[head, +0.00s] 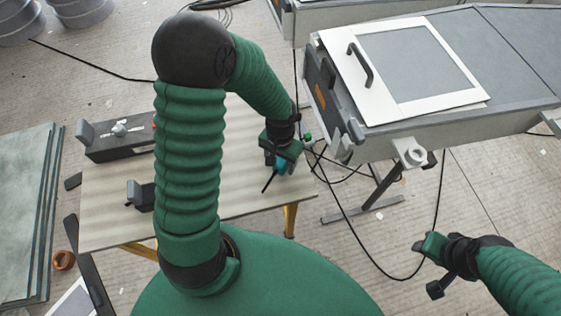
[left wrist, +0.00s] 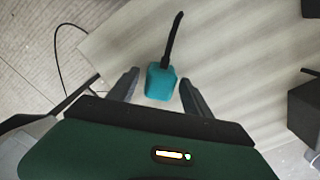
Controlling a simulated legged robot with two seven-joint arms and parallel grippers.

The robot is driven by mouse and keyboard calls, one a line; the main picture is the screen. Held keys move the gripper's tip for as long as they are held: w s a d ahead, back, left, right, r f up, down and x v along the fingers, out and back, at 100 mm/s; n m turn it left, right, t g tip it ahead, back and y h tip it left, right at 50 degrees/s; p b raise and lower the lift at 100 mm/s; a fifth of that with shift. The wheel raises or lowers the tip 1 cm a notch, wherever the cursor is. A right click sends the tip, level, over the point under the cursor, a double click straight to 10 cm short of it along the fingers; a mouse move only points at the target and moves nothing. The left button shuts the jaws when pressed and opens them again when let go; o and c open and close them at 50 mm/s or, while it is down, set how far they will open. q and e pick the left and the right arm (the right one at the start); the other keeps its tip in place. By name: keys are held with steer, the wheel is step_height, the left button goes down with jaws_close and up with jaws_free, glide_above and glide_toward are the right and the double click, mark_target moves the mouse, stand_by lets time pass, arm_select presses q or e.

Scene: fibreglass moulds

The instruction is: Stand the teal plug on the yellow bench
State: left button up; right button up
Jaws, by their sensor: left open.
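The teal plug (head: 282,166) is at the right part of the bench, partly hidden by my left gripper (head: 280,158) in the head view. In the left wrist view the plug (left wrist: 160,84) is a small teal block with a black cord or strip. It shows between the two spread fingers of my left gripper (left wrist: 158,82), with visible gaps on both sides. I cannot tell whether it touches the bench top. The bench (head: 112,205) has a pale top and yellow legs. My right gripper (head: 435,267) is at the lower right, away from the bench; its jaw state is unclear.
A dark grey box-like device (head: 118,140) stands at the bench's back left, and a small dark block (head: 139,194) nearer the front. A grey machine with a white framed panel (head: 470,97) stands to the right. Black cables cross the floor between. Stacked sheets (head: 25,210) are at left.

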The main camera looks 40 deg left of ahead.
mark_target(280, 161)
arm_select(q)
step_height(280, 161, up, 11)
steer(key=p, duration=0.3)
steer(key=s+d+r+m+t, duration=0.1)
steer(key=s+d+t, duration=0.1)
steer(key=s+d, duration=0.2)
steer(key=shift+d+r+t, duration=0.3)
steer(key=shift+d+r, duration=0.1)
steer(key=shift+d, duration=0.1)
steer(key=p+v, duration=0.5)
steer(key=shift+w+a+r, duration=0.1)
steer(key=shift+w, duration=0.3)
steer(key=shift+w, duration=0.15)
